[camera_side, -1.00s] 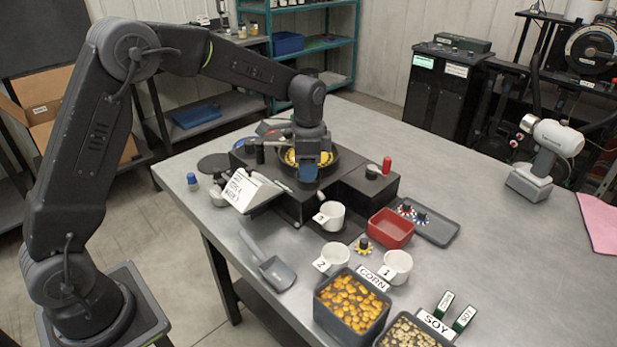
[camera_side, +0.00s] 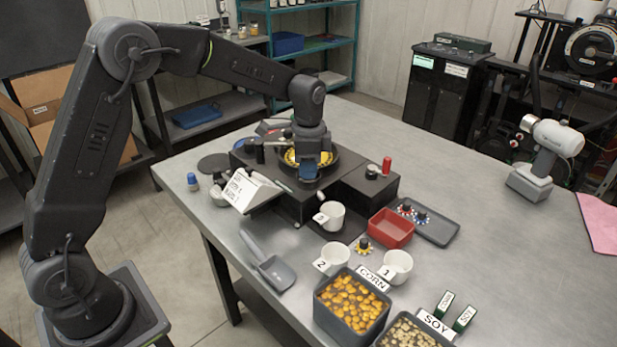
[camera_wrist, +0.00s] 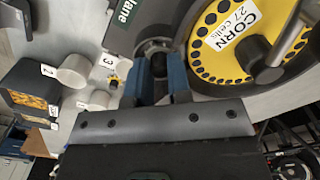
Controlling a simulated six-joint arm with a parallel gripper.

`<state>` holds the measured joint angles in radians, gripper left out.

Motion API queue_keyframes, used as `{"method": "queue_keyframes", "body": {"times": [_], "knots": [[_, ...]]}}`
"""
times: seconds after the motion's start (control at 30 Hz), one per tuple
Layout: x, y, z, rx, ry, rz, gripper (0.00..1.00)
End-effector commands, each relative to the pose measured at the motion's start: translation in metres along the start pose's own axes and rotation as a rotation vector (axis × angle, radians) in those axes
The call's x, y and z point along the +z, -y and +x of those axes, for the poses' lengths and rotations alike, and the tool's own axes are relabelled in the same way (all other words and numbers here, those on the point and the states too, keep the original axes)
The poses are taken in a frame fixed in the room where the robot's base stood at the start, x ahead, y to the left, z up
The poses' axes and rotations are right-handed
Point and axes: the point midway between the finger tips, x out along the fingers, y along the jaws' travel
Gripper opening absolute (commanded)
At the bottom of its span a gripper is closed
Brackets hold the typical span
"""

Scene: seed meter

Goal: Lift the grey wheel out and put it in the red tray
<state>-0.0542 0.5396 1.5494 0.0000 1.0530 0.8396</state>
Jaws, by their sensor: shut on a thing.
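My gripper (camera_side: 308,166) points down at the black seed meter on the bench, at the near side of its round housing. In the wrist view its blue fingers (camera_wrist: 160,68) are shut on a small dark grey round part, which I take to be the grey wheel (camera_wrist: 157,48). It is beside the yellow disc (camera_wrist: 226,42) labelled CORN 27 cells. In the side view the fingers hide this part, and I cannot tell whether it is clear of its seat. The red tray (camera_side: 388,236) stands empty to the right of the meter.
A grey tray (camera_side: 440,232) with small knobbed parts lies right of the red tray. White cups (camera_side: 331,216), a corn bin (camera_side: 352,302), a soy bin (camera_side: 411,330) and a scoop (camera_side: 272,272) stand in front. A red-capped post (camera_side: 386,165) rises near the meter's right end.

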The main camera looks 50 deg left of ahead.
Motion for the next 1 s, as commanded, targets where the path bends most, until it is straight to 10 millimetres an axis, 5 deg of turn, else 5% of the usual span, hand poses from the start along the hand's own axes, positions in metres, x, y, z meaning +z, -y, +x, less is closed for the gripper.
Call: {"method": "queue_keyframes", "body": {"times": [1.0], "knots": [[0.000, 0.000, -0.030, 0.000, 0.000, 0.000, 0.00]]}}
